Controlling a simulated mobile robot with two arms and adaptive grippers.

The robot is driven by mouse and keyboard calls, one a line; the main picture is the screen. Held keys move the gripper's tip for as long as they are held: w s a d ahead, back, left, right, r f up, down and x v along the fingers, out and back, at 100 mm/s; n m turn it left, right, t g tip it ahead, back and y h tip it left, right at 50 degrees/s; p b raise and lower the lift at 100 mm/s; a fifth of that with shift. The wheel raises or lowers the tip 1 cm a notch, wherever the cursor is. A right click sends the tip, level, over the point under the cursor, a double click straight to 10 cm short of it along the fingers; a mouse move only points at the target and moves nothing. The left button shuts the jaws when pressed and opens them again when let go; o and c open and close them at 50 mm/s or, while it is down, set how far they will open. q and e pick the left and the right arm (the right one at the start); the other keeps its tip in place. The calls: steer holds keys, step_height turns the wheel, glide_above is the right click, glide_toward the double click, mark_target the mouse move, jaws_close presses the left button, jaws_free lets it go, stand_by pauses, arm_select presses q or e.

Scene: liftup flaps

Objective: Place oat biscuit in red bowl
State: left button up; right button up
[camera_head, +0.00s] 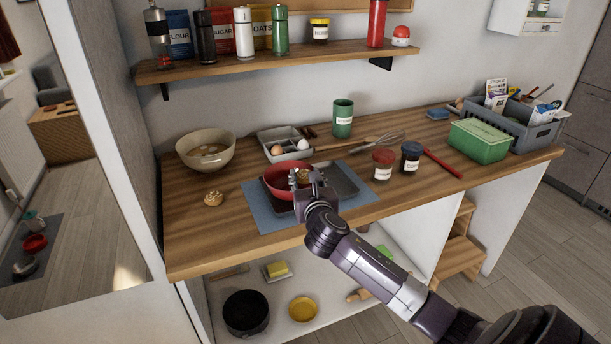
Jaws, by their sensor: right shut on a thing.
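The red bowl (275,185) stands on a dark tray (342,183) over a blue-grey mat on the wooden counter. My right gripper (303,175) is at the right side of the bowl, over its rim, shut on a small brown biscuit (302,172). The fingers and the bowl's edge hide much of that biscuit, and I cannot tell whether it touches the bowl. Another round brown biscuit (213,198) lies on the bare counter to the left of the mat. My left gripper is not in view.
A beige bowl (190,154) and an egg tray (270,142) stand behind. Jars (382,165), a whisk (385,138), a green box (478,141) and a grey crate (545,132) are to the right. A shelf (220,66) hangs above. The front left counter is clear.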

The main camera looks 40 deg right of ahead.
steer(key=shift+s+f, duration=0.1)
steer(key=shift+f, duration=0.1)
steer(key=o, duration=0.9)
steer(key=shift+f, duration=0.1)
steer(key=shift+c, duration=0.2)
